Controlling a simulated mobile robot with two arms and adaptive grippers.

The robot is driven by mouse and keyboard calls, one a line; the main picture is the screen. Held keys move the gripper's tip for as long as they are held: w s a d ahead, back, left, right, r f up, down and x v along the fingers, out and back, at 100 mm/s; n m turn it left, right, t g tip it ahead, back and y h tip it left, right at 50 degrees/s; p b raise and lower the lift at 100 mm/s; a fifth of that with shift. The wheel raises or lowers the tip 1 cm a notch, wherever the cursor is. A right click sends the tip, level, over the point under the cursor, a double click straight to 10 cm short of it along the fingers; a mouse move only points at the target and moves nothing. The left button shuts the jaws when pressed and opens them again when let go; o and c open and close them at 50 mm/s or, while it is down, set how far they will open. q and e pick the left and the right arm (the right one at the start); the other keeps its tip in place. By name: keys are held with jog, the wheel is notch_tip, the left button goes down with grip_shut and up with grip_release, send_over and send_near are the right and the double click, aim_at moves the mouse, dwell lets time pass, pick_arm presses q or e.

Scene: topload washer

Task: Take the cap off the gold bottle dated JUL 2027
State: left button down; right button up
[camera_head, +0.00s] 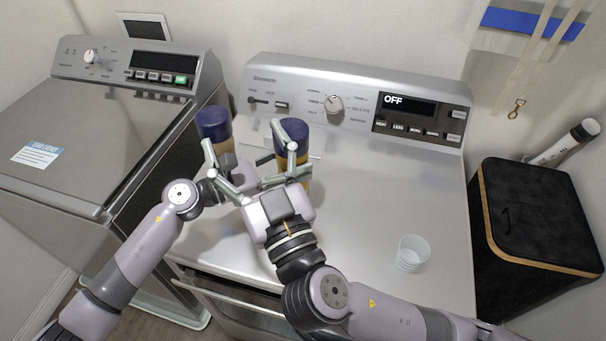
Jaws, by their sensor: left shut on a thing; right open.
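Two bottles with dark purple caps stand at the back left of the right-hand appliance. The right bottle (298,133) shows a little gold body below its cap. The left bottle (214,124) shows a brownish body, partly hidden. No date can be read on either. My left gripper (291,160) reaches in from the left, behind my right gripper, and is shut on the right bottle's body; its fingers are mostly hidden. My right gripper (242,138) is open and empty, its fingers spread wide, one tip near the left bottle, the other in front of the right bottle's cap.
A clear cup (411,253) stands at the front right of the appliance top (380,190). The middle of that top is clear. A black bin (535,220) stands to the right, and another appliance (90,130) to the left. My two arms cross closely.

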aim_at(292, 127)
pick_arm(q)
jog(key=shift+s, duration=0.1)
pick_arm(e)
jog(key=d+f+m+g+h, duration=0.2)
jog(key=d+f+m+h, duration=0.2)
jog(key=d+f+h, duration=0.3)
jog(key=shift+y, duration=0.4)
jog(key=w, duration=0.7)
jog(key=w+a, duration=0.1)
jog(key=w, duration=0.3)
jog(key=shift+r, duration=0.35)
jog(key=shift+c, duration=0.2)
jog(key=shift+d, duration=0.1)
jog(key=c, duration=1.3)
jog(key=shift+c, duration=0.2)
jog(key=shift+r, duration=0.25)
jog(key=shift+r, duration=0.9)
